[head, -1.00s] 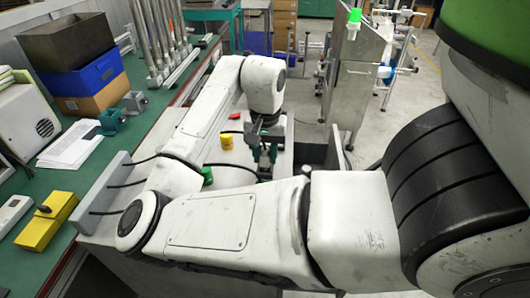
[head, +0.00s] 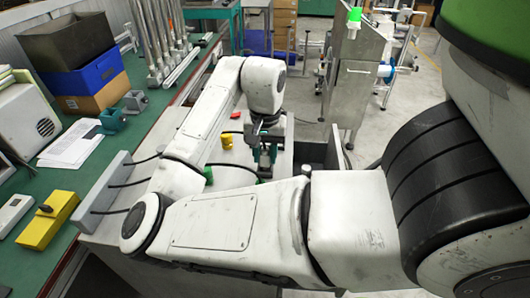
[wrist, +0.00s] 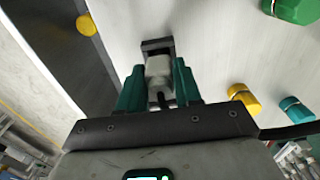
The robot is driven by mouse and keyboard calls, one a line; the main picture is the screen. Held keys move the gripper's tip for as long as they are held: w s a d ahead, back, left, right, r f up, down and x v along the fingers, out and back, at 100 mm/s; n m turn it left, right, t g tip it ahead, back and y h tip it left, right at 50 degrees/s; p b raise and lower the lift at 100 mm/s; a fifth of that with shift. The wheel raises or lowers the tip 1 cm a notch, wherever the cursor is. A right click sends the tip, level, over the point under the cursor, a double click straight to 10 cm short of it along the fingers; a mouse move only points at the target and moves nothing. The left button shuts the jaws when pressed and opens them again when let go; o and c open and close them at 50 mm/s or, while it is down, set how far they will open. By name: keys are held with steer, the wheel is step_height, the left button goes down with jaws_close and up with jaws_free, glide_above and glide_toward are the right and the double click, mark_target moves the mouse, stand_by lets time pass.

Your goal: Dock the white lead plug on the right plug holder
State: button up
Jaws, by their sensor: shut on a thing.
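My gripper (wrist: 158,92) is shut on the white lead plug (wrist: 158,67), whose pale body shows between the teal fingers in the wrist view. The plug's far end is at a small dark bracket, which looks like a plug holder (wrist: 155,43), on the pale surface. I cannot tell whether the plug is seated in it or just in front of it, nor whether it is the right one. In the head view my gripper (head: 266,154) points down over the pale bench top, and the plug is hidden there.
A yellow plug (head: 227,141), a red piece (head: 236,115) and a green plug (head: 208,175) are near my gripper. The wrist view shows a teal plug (wrist: 295,110) and a round yellow piece (wrist: 86,25). Black cables run from a grey panel (head: 105,195) across the bench.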

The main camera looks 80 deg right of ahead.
mark_target(265, 153)
steer(key=shift+f, duration=0.55)
steer(key=o, duration=0.8)
steer(key=shift+c, duration=0.2)
step_height(265, 153, up, 11)
steer(key=p, duration=1)
steer(key=shift+p, duration=0.35)
